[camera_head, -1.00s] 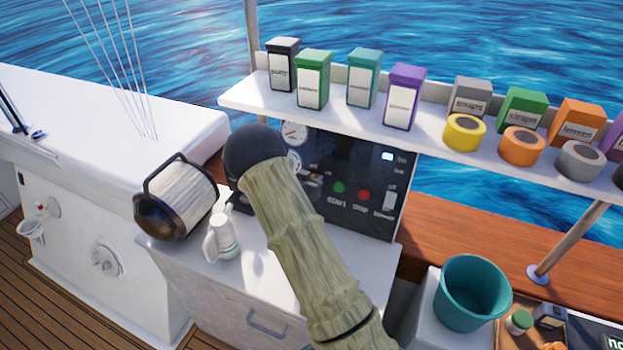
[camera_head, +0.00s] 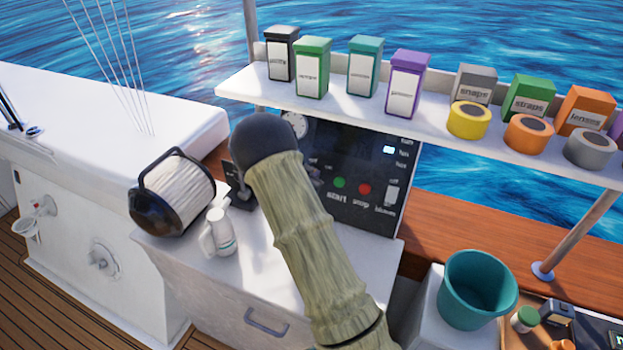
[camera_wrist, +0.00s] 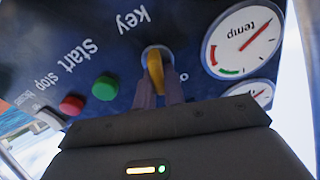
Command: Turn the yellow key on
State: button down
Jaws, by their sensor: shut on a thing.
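In the wrist view the yellow key (camera_wrist: 155,70) stands in its round lock on the dark control panel (camera_wrist: 110,40), beside the "key" label. My gripper (camera_wrist: 160,90) is shut on the key, one finger on each side of it. Part of an "o" mark shows right of the lock; the rest of that label is hidden by a finger.
A green start button (camera_wrist: 105,88) and red stop button (camera_wrist: 71,104) sit near the lock. A temp gauge (camera_wrist: 243,42) is on the other side. In the head view a shelf (camera_head: 330,115) with boxes overhangs the panel.

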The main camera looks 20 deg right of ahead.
jog(key=m+b, duration=0.4)
jog(key=shift+s+d+f+m+b, duration=0.1)
jog(key=shift+s+f+m+b, duration=0.05)
jog(key=shift+f+m+b, duration=0.2)
jog(key=m+b, duration=0.3)
jog(key=m, duration=0.1)
jog(key=shift+s+d+g+b, duration=0.1)
jog(key=shift+s+g+b, duration=0.05)
jog(key=shift+g+b, duration=0.2)
jog(key=shift+r+m, duration=0.1)
jog(key=shift+m, duration=0.25)
jog(key=c, duration=1.5)
grip_release()
jog(key=v, duration=1.7)
jog(key=shift+s+a, duration=0.25)
